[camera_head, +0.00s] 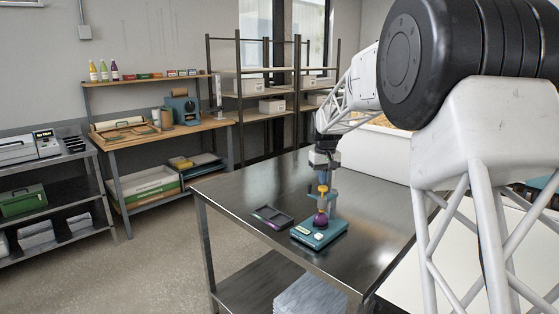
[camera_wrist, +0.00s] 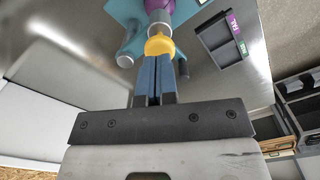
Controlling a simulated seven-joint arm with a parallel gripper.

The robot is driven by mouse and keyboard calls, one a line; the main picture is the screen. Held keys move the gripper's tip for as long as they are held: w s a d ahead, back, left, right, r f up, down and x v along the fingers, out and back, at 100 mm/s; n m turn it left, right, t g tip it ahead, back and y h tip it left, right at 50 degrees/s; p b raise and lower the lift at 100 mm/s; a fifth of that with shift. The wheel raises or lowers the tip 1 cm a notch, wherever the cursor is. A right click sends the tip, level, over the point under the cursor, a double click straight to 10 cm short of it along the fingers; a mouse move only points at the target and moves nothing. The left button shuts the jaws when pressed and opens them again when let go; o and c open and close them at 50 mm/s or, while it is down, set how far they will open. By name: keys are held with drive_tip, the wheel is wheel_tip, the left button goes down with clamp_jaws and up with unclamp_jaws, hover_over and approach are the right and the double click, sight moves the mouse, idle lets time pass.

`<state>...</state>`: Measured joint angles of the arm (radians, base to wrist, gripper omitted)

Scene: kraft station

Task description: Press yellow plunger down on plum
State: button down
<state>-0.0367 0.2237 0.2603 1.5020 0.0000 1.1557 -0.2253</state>
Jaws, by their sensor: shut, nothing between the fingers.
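A teal press (camera_head: 318,236) stands on the steel table, with its flat base and upright post. The round purple plum (camera_head: 320,219) sits low in the press; only a purple edge (camera_wrist: 184,4) of it shows in the wrist view. The yellow plunger (camera_head: 323,189) is above the plum, and its yellow knob (camera_wrist: 159,45) shows in the wrist view with a grey cylinder beyond it. My gripper (camera_head: 322,178) points down over the plunger. Its blue fingers (camera_wrist: 154,60) are shut and empty, with their tips right at the knob. I cannot tell whether they touch it.
A dark divided tray (camera_head: 270,218) with coloured labels lies left of the press. The steel tabletop (camera_head: 235,190) is clear further left. A small white piece (camera_head: 318,237) lies on the press base. Workbench and shelves stand well behind.

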drive_tip(key=shift+r, duration=2.9)
drive_tip(key=shift+s, duration=0.1)
drive_tip(key=s+d+r+m+t, duration=0.1)
drive_tip(key=s+r, duration=0.1)
drive_tip(key=s, duration=1.3)
drive_tip(key=s+d+r+m, duration=0.1)
drive_tip(key=s+d+r, duration=0.1)
drive_tip(key=s, duration=1.3)
drive_tip(key=s+f, duration=0.3)
drive_tip(key=s, duration=0.6)
drive_tip(key=s+f+t, duration=0.1)
drive_tip(key=s+f, duration=0.3)
drive_tip(key=s, duration=0.5)
drive_tip(key=s+f+m, duration=0.1)
drive_tip(key=s+f, duration=0.2)
drive_tip(key=s, duration=0.6)
drive_tip(key=shift+d+f+t, duration=0.25)
drive_tip(key=shift+d+t, duration=0.05)
drive_tip(key=shift+w, duration=0.1)
